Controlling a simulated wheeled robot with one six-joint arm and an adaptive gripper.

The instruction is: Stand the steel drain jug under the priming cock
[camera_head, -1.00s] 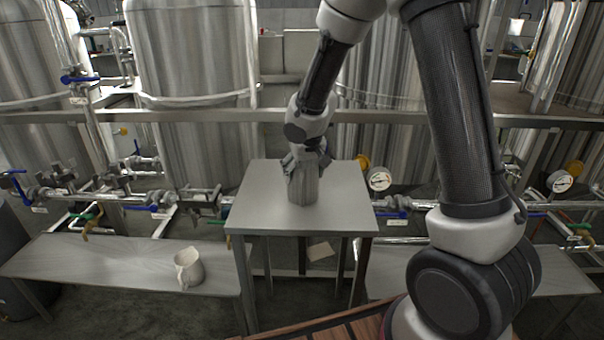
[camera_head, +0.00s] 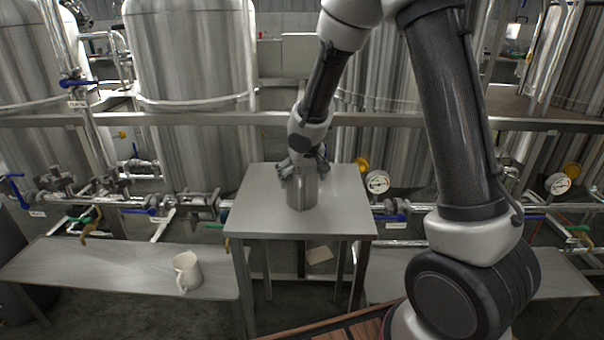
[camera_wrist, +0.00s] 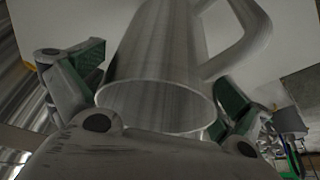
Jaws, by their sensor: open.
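The steel jug (camera_head: 301,192) stands upright on the square steel table (camera_head: 255,222) in the middle of the head view. In the wrist view the jug (camera_wrist: 165,60) lies between my fingers, with its open rim towards the camera and its handle at the upper right. My gripper (camera_head: 303,170) is open around the top of the jug, one green-padded finger on each side. A gap shows at the left finger; contact on the right cannot be told. Green- and yellow-handled cocks (camera_head: 88,226) sit on the pipes at left; which one is the priming cock cannot be told.
Pipes with blue-handled valves run behind the tables, with gauges (camera_head: 377,182) at right. Tall tanks (camera_head: 190,50) and a horizontal rail stand behind. Much of the left bench is clear.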

